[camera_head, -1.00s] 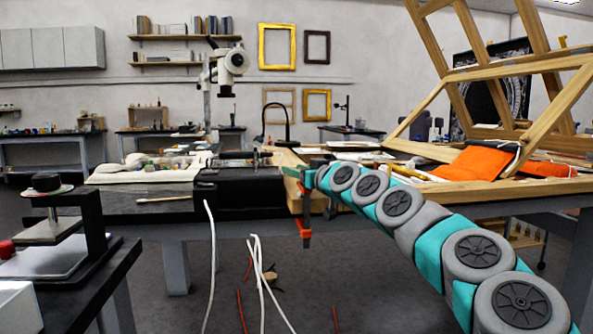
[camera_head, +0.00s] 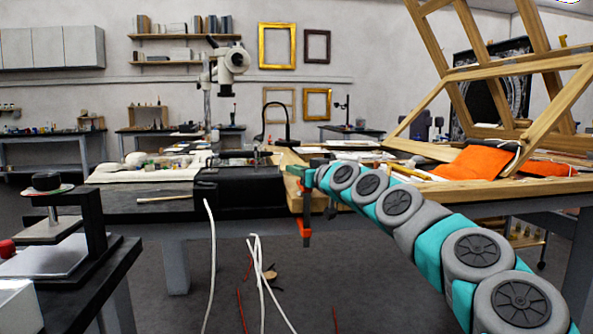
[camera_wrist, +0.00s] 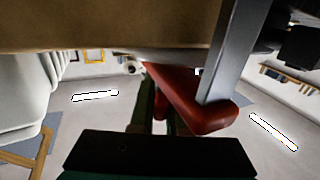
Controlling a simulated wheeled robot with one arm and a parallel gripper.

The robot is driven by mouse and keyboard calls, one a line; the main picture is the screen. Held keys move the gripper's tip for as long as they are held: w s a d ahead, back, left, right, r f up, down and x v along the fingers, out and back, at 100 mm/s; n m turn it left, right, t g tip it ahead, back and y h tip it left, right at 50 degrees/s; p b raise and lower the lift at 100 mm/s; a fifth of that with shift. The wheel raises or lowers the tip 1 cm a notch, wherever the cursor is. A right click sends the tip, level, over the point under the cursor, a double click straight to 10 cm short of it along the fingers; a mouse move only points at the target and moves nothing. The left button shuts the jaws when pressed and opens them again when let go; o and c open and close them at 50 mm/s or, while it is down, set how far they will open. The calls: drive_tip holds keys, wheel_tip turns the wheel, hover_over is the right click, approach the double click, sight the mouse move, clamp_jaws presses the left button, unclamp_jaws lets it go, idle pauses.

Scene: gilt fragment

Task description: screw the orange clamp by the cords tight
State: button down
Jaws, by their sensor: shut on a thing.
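The orange clamp (camera_head: 304,230) sits at the front edge of the workbench, right of the hanging white cords (camera_head: 211,265). Its lower end shows orange below a dark grey upright part. In the wrist view its red-orange arm (camera_wrist: 205,112) slants close above my gripper, beside a grey metal bar (camera_wrist: 232,55). My gripper (camera_wrist: 155,108) is shut on part of the clamp. The gripped part is mostly hidden between the narrow dark green fingers. In the head view my gripper (camera_head: 306,180) is small, at the clamp's upper part by the table edge.
More white cords (camera_head: 258,280) and thin red cords (camera_head: 241,310) hang or lie left of the clamp. A black box-like block (camera_head: 250,187) is on the bench to the left. A black press stand (camera_head: 88,220) stands front left.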

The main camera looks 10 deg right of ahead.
drive_tip(key=shift+d+r, duration=0.1)
drive_tip(key=shift+d+r+m+t+h+b, duration=0.25)
drive_tip(key=shift+r+m+t+h+b, duration=0.25)
drive_tip(key=shift+h, duration=0.3)
drive_tip(key=shift+m+h, duration=0.3)
drive_tip(key=shift+h, duration=0.2)
drive_tip(key=shift+m+h+b, duration=0.3)
drive_tip(key=shift+b, duration=0.05)
drive_tip(key=shift+d+f+m+h+b, duration=0.15)
drive_tip(key=shift+m+h+b, duration=0.25)
drive_tip(key=shift+m+h, duration=0.85)
drive_tip(key=shift+n+h, duration=0.25)
drive_tip(key=shift+h, duration=0.2)
drive_tip(key=shift+w+d+f+h, duration=0.1)
drive_tip(key=shift+f+h, duration=0.3)
drive_tip(key=shift+f, duration=0.15)
drive_tip(key=shift+f, duration=0.1)
